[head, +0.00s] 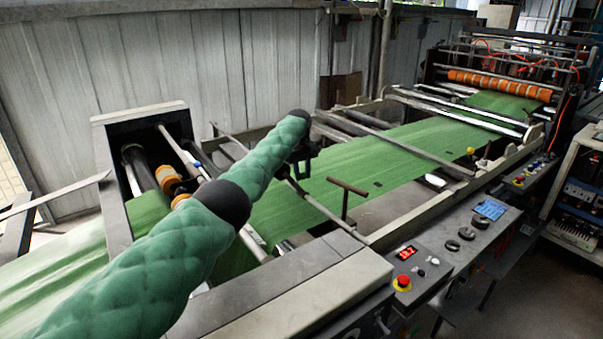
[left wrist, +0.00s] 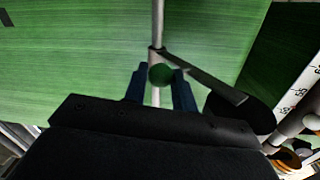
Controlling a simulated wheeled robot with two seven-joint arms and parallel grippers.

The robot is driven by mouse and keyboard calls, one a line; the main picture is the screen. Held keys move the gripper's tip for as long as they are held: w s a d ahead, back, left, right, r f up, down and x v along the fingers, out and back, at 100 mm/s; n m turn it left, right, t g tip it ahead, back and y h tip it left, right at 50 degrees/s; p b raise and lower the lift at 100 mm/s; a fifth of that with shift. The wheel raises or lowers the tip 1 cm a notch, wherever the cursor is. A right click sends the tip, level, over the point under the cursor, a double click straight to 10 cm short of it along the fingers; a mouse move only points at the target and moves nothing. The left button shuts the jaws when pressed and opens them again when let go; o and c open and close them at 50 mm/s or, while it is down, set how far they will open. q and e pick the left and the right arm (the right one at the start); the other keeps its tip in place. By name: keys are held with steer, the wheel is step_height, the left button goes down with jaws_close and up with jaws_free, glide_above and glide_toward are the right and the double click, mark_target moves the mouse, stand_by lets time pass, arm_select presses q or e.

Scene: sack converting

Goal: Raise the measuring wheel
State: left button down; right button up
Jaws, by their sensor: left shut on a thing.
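My left gripper (head: 303,158) reaches over the green web (head: 400,150); my own wrist hides most of its fingers in the head view. In the left wrist view, the two dark blue fingers of the gripper (left wrist: 161,88) are shut on a round green knob (left wrist: 161,74). The knob sits by a pale cross rod (left wrist: 158,22). A flat grey lever (left wrist: 205,76) runs from the rod to a black disc (left wrist: 240,113), which looks like the measuring wheel. I cannot tell whether the wheel touches the web. My right gripper is not in view.
A brown T-shaped bar (head: 347,187) stands right of my gripper. Metal rails and rollers cross the machine. A control panel with a red button (head: 403,281) lies at the front right. A white scale (left wrist: 300,92) shows at the right of the left wrist view.

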arm_select(q)
steer(key=shift+s+d+f, duration=0.1)
steer(key=shift+d+f, duration=0.05)
steer(key=shift+d, duration=0.25)
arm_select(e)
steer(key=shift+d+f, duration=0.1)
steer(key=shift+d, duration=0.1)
arm_select(q)
steer(key=c, duration=1.6)
jaws_free()
steer(key=shift+d, duration=0.1)
steer(key=o, duration=0.4)
steer(key=shift+d, duration=0.15)
steer(key=shift+o, duration=0.3)
steer(key=shift+w+d+f, duration=0.15)
steer(key=shift+w+d, duration=0.1)
steer(key=shift+w, duration=0.05)
steer(key=shift+a, duration=0.3)
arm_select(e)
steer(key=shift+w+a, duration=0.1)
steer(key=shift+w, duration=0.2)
arm_select(q)
steer(key=shift+a, duration=0.2)
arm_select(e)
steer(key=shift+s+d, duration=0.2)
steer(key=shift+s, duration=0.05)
arm_select(q)
steer(key=shift+r, duration=0.2)
